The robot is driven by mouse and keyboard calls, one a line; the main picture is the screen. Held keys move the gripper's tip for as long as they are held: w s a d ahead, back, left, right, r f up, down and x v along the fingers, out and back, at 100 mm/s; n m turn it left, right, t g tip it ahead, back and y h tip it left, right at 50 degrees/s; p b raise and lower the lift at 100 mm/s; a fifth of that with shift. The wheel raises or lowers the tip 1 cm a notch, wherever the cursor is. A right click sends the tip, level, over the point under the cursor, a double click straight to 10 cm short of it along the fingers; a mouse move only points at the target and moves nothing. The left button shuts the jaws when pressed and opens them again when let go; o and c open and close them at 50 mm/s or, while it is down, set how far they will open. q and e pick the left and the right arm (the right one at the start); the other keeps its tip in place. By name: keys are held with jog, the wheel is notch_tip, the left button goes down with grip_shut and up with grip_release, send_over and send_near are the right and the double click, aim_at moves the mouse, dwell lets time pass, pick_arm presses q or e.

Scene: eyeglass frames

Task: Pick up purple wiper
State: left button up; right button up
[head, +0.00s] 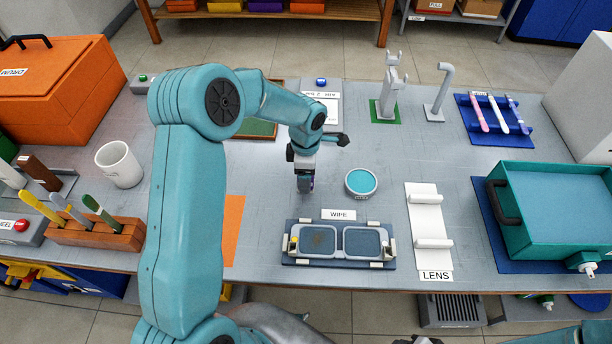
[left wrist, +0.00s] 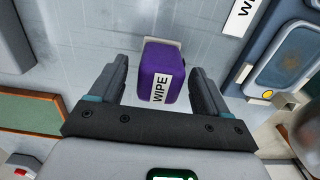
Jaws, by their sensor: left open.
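The purple wiper (left wrist: 160,66) is a small rounded block with a white WIPE label, seen in the left wrist view. It lies on the grey table between the two fingers of my left gripper (left wrist: 156,75), with a gap on each side. The gripper is open and holds nothing. In the head view my left gripper (head: 305,187) points down just above the table, left of the round teal-topped dish, and hides most of the wiper. My right gripper is not in view.
A blue tray with two lenses (head: 339,243) lies in front of the gripper, below a WIPE sign (head: 339,214). The teal-topped dish (head: 361,182) is close on the right. A white LENS rack (head: 428,217) stands further right. A white mug (head: 119,164) is at the left.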

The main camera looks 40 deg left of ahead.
pick_arm(q)
jog(key=shift+f, duration=0.65)
jog(key=c, duration=1)
jog(key=shift+c, duration=0.2)
jog(key=shift+r, duration=0.1)
notch_tip(320, 180, up, 20)
jog(key=shift+f, duration=0.1)
